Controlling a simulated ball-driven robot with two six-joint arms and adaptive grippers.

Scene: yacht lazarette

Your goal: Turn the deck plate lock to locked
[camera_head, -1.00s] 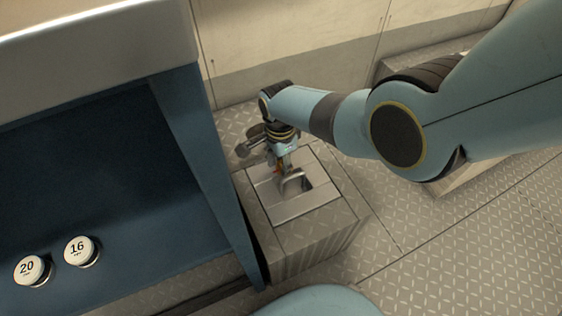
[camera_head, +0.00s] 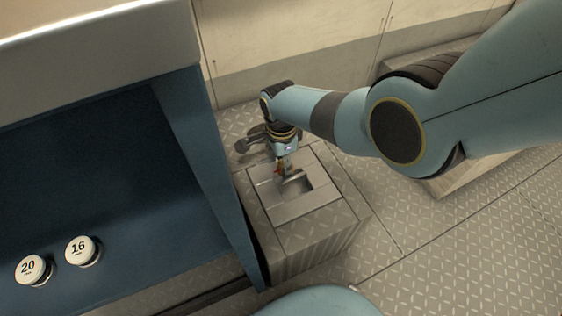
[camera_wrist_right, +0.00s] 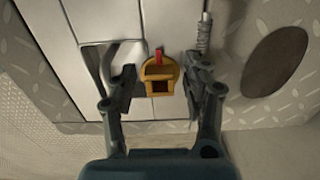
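The deck plate lock (camera_wrist_right: 160,76) is a yellow-orange knob with a red pointer on the pale deck plate (camera_wrist_right: 90,22). The red pointer points to the top of the right wrist view. My right gripper (camera_wrist_right: 161,76) is open, with one finger on each side of the knob and visible gaps to it. No lock markings are readable. My left gripper is not in view.
A square recess (camera_head: 296,184) with a pale handle lies beside the lock. A blue cabinet (camera_head: 205,160) stands close on the left, with two round caps (camera_head: 82,250) marked 16 and 20. Patterned floor (camera_head: 440,255) is clear on the right.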

